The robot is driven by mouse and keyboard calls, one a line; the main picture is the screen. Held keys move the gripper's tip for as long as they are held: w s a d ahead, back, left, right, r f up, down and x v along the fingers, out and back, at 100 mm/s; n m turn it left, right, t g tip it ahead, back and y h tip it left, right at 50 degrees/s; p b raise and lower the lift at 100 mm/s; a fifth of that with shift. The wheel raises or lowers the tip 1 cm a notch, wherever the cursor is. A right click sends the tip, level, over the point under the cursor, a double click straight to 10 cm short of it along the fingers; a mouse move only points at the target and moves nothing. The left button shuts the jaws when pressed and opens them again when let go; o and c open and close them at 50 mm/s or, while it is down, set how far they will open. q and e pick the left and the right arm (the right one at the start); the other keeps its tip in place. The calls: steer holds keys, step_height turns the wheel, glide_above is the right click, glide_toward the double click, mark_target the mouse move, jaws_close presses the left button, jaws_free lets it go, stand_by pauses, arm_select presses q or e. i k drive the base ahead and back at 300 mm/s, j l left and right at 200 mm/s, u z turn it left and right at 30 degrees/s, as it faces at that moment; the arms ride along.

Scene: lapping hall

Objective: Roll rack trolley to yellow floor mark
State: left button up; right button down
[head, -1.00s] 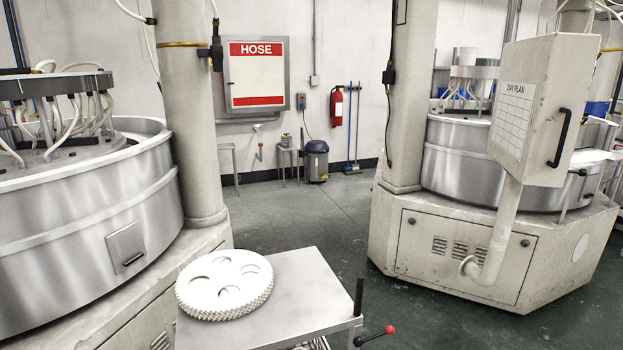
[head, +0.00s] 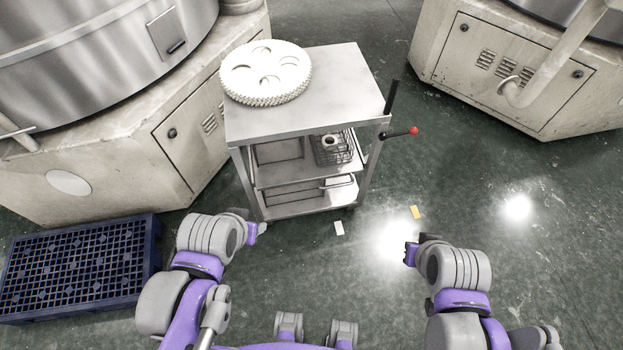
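The rack trolley (head: 340,80) is a grey metal cart with a flat top and two lower shelves, standing upright ahead of me. White toothed discs (head: 266,72) lie stacked on its top. A black upright handle (head: 391,97) and a red-knobbed lever (head: 411,131) are at its right side. A small yellow patch (head: 416,212) lies on the floor right of the trolley's front. My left gripper (head: 262,228) is near the trolley's lower front left, apart from the handle. My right gripper (head: 408,254) is over the floor below the yellow patch. Their finger openings are not clear.
A wire basket (head: 333,148) sits on the middle shelf. A dark blue pallet (head: 78,265) lies at left. Machine bases stand left (head: 110,165) and upper right (head: 465,70). A white scrap (head: 339,228) lies on the floor. The floor at right is open.

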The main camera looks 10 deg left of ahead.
mark_target(274, 91)
steer(key=i+l+u, duration=0.1)
steer(key=i+u, duration=0.15)
steer(key=i, duration=0.25)
steer(key=i+l+u, duration=0.25)
steer(key=i, duration=0.2)
